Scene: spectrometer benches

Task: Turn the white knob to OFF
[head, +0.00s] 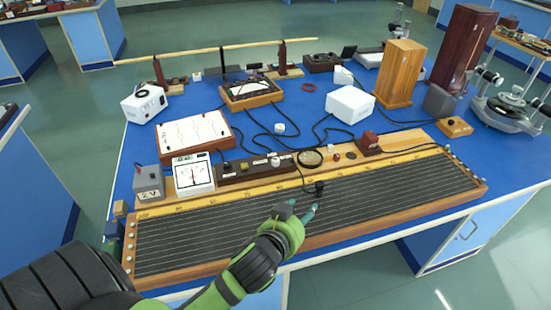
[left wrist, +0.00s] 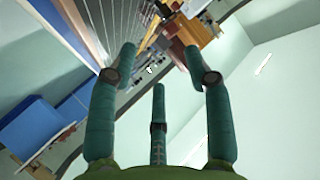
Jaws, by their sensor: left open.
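A small white knob (head: 275,160) sits on a dark brown strip panel (head: 232,173) with pale labels, behind the long wire board (head: 290,222). The way the knob points is too small to read. Another small white round piece (head: 279,129) lies farther back on the blue bench, and I cannot tell what it is. My left gripper (head: 298,212) is over the front part of the wire board, in front of the knob and apart from it. Its teal fingers are spread and empty in the left wrist view (left wrist: 160,60). My right gripper is not in view.
A white meter (head: 194,175) and a grey box (head: 148,181) stand left of the panel. A dark red block (head: 369,142) is to its right. Black cables cross the bench behind. A white box (head: 350,103) and wooden cabinet (head: 403,73) stand farther back.

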